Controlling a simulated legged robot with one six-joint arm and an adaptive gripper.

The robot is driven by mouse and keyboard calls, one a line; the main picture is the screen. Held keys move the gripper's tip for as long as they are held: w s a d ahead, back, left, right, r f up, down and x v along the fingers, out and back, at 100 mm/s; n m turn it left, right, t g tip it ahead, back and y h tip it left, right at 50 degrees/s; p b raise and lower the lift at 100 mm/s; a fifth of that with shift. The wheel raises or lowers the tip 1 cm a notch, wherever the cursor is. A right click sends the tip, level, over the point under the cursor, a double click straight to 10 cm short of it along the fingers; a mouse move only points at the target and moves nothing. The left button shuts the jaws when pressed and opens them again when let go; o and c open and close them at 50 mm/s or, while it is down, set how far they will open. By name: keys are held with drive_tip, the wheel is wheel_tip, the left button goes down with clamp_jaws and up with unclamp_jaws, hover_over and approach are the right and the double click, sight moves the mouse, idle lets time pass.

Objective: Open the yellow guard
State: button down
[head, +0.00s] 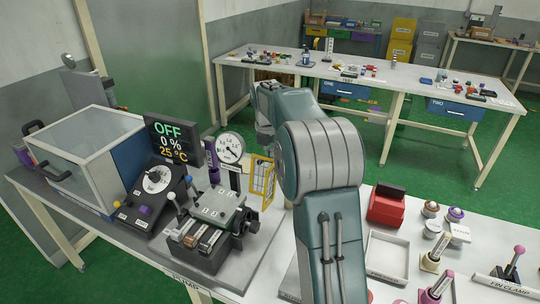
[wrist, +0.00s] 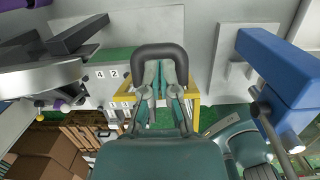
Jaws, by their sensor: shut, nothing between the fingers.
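The yellow guard (head: 262,181) is an upright yellow frame with a mesh-like panel, beside the grey machine (head: 217,208) in the head view. In the wrist view, yellow bars of a frame (wrist: 191,100) show behind and beside my fingers. My gripper (wrist: 161,80) is shut and empty, in front of those bars; I cannot tell whether it touches them. A dark U-shaped bar (wrist: 160,49) arches around the fingertips; I cannot tell what it belongs to. In the head view my arm hides the fingers and may cover part of the guard's right side.
A round gauge (head: 231,148) and a display (head: 173,139) reading OFF stand behind the machine. A clear-lidded box (head: 85,150) is at left. A red block (head: 387,205), a white tray (head: 387,255) and several knobbed parts fill the right of the bench.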

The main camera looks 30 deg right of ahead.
wheel_tip(320, 180, up, 11)
drive_tip(key=s+a, duration=0.1)
drive_tip(key=shift+a, duration=0.15)
drive_tip(key=shift+f, duration=0.1)
